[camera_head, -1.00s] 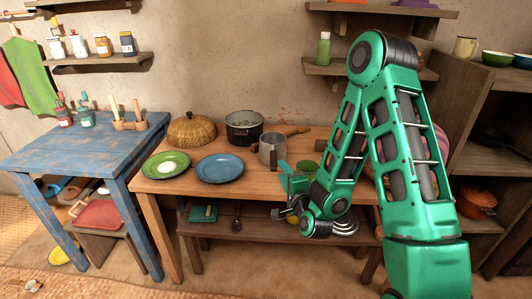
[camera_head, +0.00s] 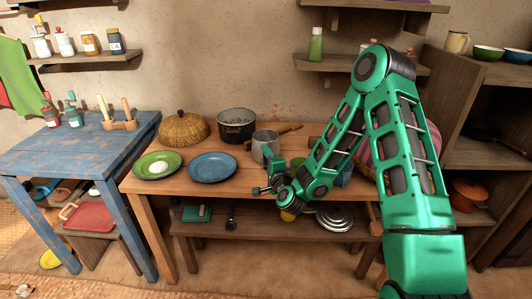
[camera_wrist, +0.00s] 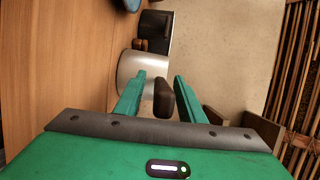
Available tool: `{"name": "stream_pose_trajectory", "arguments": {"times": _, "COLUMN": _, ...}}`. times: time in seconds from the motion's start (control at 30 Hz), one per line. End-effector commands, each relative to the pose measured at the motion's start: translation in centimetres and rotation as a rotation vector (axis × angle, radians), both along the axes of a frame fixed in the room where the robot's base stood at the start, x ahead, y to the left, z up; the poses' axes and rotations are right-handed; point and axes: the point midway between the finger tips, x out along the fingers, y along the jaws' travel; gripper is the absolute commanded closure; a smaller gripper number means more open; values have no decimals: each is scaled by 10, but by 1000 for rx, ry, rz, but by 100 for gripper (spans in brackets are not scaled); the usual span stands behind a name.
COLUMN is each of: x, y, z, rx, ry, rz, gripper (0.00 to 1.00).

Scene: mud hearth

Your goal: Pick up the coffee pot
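The coffee pot (camera_head: 264,148) is a grey metal cylinder standing upright on the wooden table (camera_head: 180,195), near its middle. In the wrist view its pale metal body (camera_wrist: 135,68) lies just beyond my fingers, with its dark brown handle (camera_wrist: 163,100) facing me. My gripper (camera_head: 274,166) is in front of the pot in the head view and hides its lower part. In the wrist view my gripper (camera_wrist: 160,78) is open, with one green finger on each side of the handle and gaps showing. I cannot tell whether a fingertip touches the body.
A dark cooking pot (camera_head: 237,126) stands close behind the coffee pot. A blue plate (camera_head: 213,167), a green plate (camera_head: 157,165) and a woven basket lid (camera_head: 183,128) are to the left. A lower shelf (camera_head: 265,236) runs beneath the tabletop.

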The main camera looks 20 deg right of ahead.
Motion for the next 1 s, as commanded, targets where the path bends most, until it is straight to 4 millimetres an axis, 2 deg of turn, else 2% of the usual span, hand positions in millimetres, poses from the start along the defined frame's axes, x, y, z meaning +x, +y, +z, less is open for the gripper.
{"name": "stream_pose_trajectory", "arguments": {"times": 0.2, "x": 14, "y": -1, "z": 0, "rx": 2, "ry": -1, "rz": -2, "gripper": 64}}
{"name": "stream_pose_trajectory", "arguments": {"times": 0.47, "x": 15, "y": 0, "z": 0, "rx": 1, "ry": -1, "rz": -1, "gripper": 64}}
{"name": "stream_pose_trajectory", "arguments": {"times": 0.53, "x": 15, "y": 0, "z": 0, "rx": 1, "ry": -1, "rz": -1, "gripper": 76}}
{"name": "stream_pose_trajectory", "arguments": {"times": 0.63, "x": 15, "y": 0, "z": 0, "rx": 1, "ry": -1, "rz": -1, "gripper": 100}}
{"name": "stream_pose_trajectory", "arguments": {"times": 1.0, "x": 15, "y": -1, "z": -1, "rx": 1, "ry": 0, "rz": -1, "gripper": 100}}
